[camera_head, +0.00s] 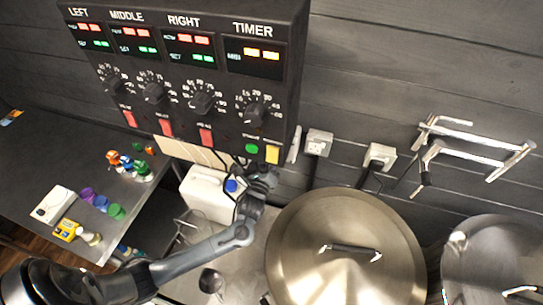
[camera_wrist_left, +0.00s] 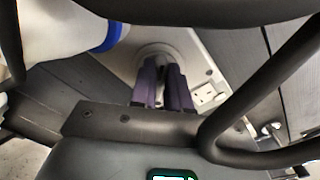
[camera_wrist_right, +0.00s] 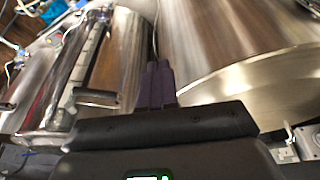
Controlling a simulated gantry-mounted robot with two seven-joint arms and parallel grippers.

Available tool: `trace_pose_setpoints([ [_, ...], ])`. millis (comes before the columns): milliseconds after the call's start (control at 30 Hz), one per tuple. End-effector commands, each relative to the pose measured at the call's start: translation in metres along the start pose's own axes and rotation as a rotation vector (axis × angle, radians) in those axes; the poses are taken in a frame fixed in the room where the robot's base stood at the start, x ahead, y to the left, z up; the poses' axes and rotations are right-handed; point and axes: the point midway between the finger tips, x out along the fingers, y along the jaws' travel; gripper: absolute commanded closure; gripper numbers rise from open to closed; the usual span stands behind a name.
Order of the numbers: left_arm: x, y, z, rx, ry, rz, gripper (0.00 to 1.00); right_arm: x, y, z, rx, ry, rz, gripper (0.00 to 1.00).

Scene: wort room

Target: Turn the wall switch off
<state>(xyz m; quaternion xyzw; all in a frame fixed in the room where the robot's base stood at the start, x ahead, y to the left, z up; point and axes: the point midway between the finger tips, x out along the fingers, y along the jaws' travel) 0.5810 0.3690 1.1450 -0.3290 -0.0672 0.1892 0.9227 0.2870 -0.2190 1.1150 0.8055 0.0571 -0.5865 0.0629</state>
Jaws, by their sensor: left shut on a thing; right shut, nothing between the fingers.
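The wall switch is a white plate with a round knob (camera_wrist_left: 160,52) in the left wrist view. In the head view only a pale edge (camera_head: 295,145) beside the control box, likely the switch, shows. My left gripper (camera_wrist_left: 163,72) has its two purple fingers closed around the knob, a small gap between them. In the head view my left gripper (camera_head: 268,174) reaches up under the control box's lower right corner, its fingertips hard to make out. My right gripper (camera_wrist_right: 159,68) shows in its own wrist view, shut and empty, above metal vessels.
The control box (camera_head: 190,80) with dials overhangs my left gripper. A white jug (camera_head: 208,190) with a blue cap stands close left of it. Two sockets (camera_head: 318,143) (camera_head: 380,157) sit to the right. A large lidded pot (camera_head: 340,250) fills the right foreground.

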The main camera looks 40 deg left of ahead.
Motion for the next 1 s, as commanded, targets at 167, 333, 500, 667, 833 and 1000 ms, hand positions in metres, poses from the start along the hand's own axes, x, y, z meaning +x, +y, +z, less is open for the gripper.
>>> trace_pose_setpoints([
  [167,0.0,0.002,0.002,-0.167,-0.002,0.002,1.0,-0.008,0.002,-0.002,-0.005,-0.001,0.004,1.0],
  [333,0.0,0.004,0.0,-0.329,-0.001,0.001,1.0,-0.012,0.002,-0.003,-0.005,-0.001,0.004,1.0],
  [500,0.0,0.006,-0.001,-0.488,-0.002,0.0,1.0,-0.014,0.001,-0.004,-0.004,-0.001,0.003,1.0],
  [667,0.0,0.008,-0.002,-0.626,-0.003,0.001,1.0,-0.015,0.001,-0.005,-0.001,0.0,0.0,1.0],
  [833,0.0,0.009,-0.003,-0.746,-0.002,0.0,1.0,-0.015,0.0,-0.005,0.003,0.0,-0.002,1.0],
  [1000,0.0,0.011,-0.004,-0.831,-0.002,0.001,1.0,-0.016,-0.001,-0.005,0.005,0.001,-0.004,1.0],
])
